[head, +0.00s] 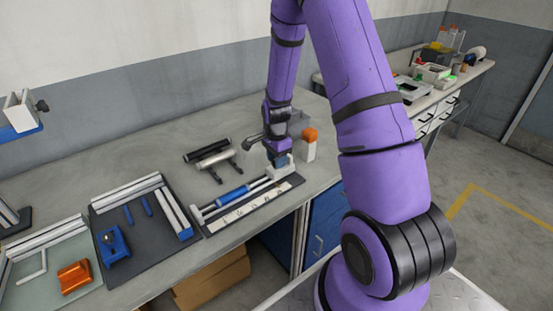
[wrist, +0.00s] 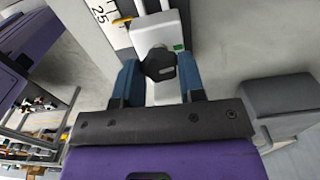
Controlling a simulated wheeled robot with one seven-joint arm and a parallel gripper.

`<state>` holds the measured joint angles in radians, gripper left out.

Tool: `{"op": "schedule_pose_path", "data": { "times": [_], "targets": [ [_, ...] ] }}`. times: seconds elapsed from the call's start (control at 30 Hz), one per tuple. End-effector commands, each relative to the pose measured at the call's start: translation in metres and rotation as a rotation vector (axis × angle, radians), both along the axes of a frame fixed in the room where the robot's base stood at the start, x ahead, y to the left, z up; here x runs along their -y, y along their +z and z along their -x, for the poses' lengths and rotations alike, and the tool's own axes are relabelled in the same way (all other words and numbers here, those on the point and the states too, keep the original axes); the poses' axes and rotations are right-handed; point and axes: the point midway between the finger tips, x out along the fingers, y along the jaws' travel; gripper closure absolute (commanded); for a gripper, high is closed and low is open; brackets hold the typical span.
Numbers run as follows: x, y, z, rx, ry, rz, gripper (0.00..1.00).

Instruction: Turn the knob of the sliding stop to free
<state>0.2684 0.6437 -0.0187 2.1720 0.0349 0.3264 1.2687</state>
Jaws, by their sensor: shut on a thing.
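The sliding stop (wrist: 158,32) is a white block at the right end of a scaled rail (head: 248,204) on the bench. Its knob (wrist: 159,66) is dark and lobed and faces my wrist camera. My gripper (wrist: 160,82) has its two blue fingers on either side of the knob and is shut on it. In the head view my gripper (head: 279,158) comes down from above onto the rail's right end, and hides most of the stop and all of the knob. I cannot read the knob's setting; a small green mark (wrist: 178,47) shows beside it.
A white bottle with an orange cap (head: 310,144) and a grey block (head: 297,122) stand just behind my gripper. Dark and pale cylinders (head: 214,157) lie behind the rail. A dark board with a blue clamp (head: 113,244) lies left. The bench's front edge is close to the rail.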

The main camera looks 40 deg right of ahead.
Motion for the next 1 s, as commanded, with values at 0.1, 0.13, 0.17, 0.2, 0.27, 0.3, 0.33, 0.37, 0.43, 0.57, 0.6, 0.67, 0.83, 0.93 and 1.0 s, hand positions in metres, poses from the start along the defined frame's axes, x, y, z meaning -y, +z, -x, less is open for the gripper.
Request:
{"op": "schedule_pose_path", "data": {
  "times": [0.1,0.13,0.17,0.2,0.27,0.3,0.33,0.37,0.43,0.57,0.6,0.67,0.83,0.93,1.0],
  "targets": [
    [0.0001,0.0003,-0.0005,0.001,0.095,0.000,0.87],
    [0.0001,0.0003,-0.0006,0.001,0.121,0.000,0.87],
    [0.0001,0.0003,-0.0006,0.001,0.149,0.000,0.87],
    [0.0001,0.0003,-0.0007,0.001,0.187,0.000,0.87],
    [0.0000,0.0003,-0.0008,0.001,0.244,0.000,0.87],
    [0.0000,0.0003,-0.0008,0.001,0.282,0.000,0.87],
    [0.0000,0.0004,-0.0009,0.001,0.311,0.000,0.87],
    [-0.0001,0.0004,-0.0009,0.001,0.340,0.000,0.87],
    [-0.0001,0.0004,-0.0010,0.002,0.406,0.000,0.87],
    [0.0002,0.0004,-0.0010,0.001,0.530,0.000,0.87],
    [0.0003,0.0004,-0.0010,0.001,0.568,0.001,0.87],
    [0.0003,0.0004,-0.0011,0.001,0.624,0.001,0.87],
    [-0.0001,0.0004,-0.0014,0.002,0.787,0.001,0.87],
    [-0.0003,0.0004,-0.0014,0.002,0.882,0.001,0.87],
    [0.0001,0.0004,-0.0014,0.002,0.949,0.001,0.87]
  ]
}}
